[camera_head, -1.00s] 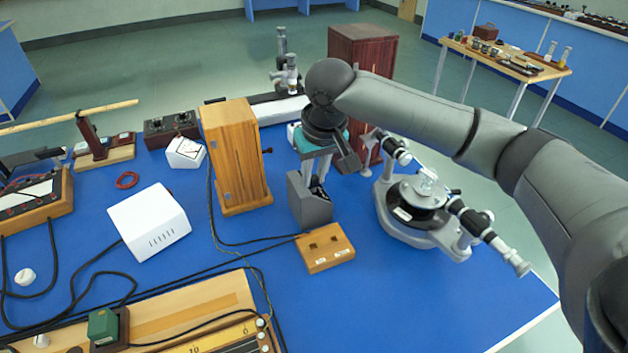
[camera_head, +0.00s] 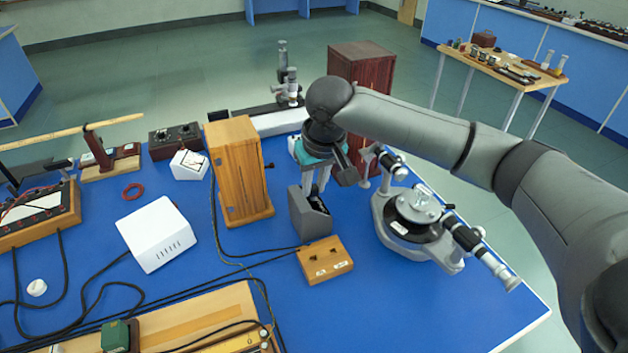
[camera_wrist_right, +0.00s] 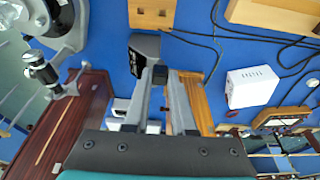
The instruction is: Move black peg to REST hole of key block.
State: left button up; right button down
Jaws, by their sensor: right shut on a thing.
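The key block (camera_head: 340,269) is a small wooden block with two dark holes on the blue bench; it also shows at the top of the right wrist view (camera_wrist_right: 140,14). My right gripper (camera_head: 319,192) points down over a grey box (camera_head: 304,222), behind the key block in the head view. In the right wrist view, my right gripper (camera_wrist_right: 160,74) is shut on a small dark thing between its fingertips, seemingly the black peg (camera_wrist_right: 160,76). Most of the peg is hidden. I cannot tell whether it touches the grey box. My left gripper is not in view.
A wooden box (camera_head: 237,175) stands left of my right gripper. A spectrometer (camera_head: 418,215) stands close on the right, and a dark red cabinet (camera_head: 362,62) behind. Cables cross the bench left of the key block. Blue bench in front of the block is clear.

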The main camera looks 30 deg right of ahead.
jog(key=shift+s+d+f+b, duration=0.1)
jog(key=shift+d+f+b, duration=0.9)
jog(key=shift+f, duration=2.45)
jog(key=shift+d+f+b, duration=0.85)
jog(key=shift+f+b, duration=0.15)
jog(key=shift+f, duration=2.45)
jog(key=shift+s+d+f+b, duration=0.1)
jog(key=shift+d+f+b, duration=0.9)
jog(key=shift+f, duration=2.45)
jog(key=shift+f+b, duration=0.3)
jog(key=shift+f, duration=0.65)
jog(key=c, duration=0.7)
grip_release()
jog(key=shift+o, duration=0.2)
jog(key=p+v, duration=0.3)
jog(key=v, duration=1.2)
jog(key=shift+p, duration=0.35)
jog(key=shift+r, duration=0.25)
